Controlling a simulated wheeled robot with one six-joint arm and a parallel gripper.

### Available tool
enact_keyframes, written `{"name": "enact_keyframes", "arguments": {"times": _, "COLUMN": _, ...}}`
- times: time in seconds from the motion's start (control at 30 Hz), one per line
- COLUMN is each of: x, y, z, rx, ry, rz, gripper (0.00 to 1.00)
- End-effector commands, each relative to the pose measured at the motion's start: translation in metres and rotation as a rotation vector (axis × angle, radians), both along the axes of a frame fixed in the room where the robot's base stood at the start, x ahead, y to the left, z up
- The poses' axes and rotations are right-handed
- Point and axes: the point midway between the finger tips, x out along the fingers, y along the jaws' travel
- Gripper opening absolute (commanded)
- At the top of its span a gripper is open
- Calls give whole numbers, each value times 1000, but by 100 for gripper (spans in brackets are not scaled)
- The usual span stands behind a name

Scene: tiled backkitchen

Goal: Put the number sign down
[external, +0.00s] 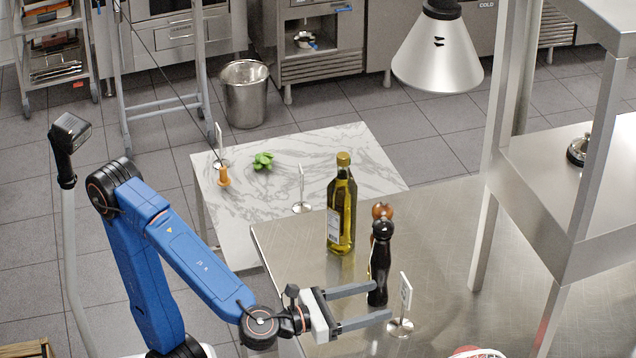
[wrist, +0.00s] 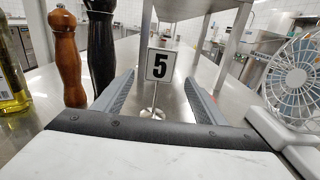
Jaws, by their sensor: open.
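The number sign (wrist: 158,66) is a small white card with a black 5 on a thin metal stem with a round base. It stands upright on the steel counter and also shows in the external view (external: 404,295). My gripper (external: 382,302) is open, with its two fingers level and low over the counter. In the wrist view the sign stands between the fingers (wrist: 158,85), near or just past their tips. No finger appears to touch the stem.
A black pepper mill (external: 379,262), a brown mill (wrist: 66,58) and an oil bottle (external: 341,212) stand close on the left in the wrist view. A marble table (external: 350,150) with other signs stands behind. Shelf posts (external: 484,240) rise at right.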

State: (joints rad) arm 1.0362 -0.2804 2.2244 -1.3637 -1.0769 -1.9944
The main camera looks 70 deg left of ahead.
Motion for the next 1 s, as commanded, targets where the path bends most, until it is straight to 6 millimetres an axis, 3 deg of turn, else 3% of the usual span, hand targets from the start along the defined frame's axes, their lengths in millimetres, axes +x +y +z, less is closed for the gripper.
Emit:
{"name": "enact_keyframes", "arguments": {"times": 0.2, "x": -25, "y": -1, "z": 1, "rx": -1, "ry": 0, "rz": -3, "gripper": 65}}
{"name": "enact_keyframes", "arguments": {"times": 0.4, "x": -36, "y": 0, "z": 0, "rx": 0, "ry": 1, "rz": -1, "gripper": 65}}
{"name": "enact_keyframes", "arguments": {"times": 1.0, "x": -38, "y": 0, "z": 0, "rx": 0, "ry": 1, "rz": 0, "gripper": 65}}
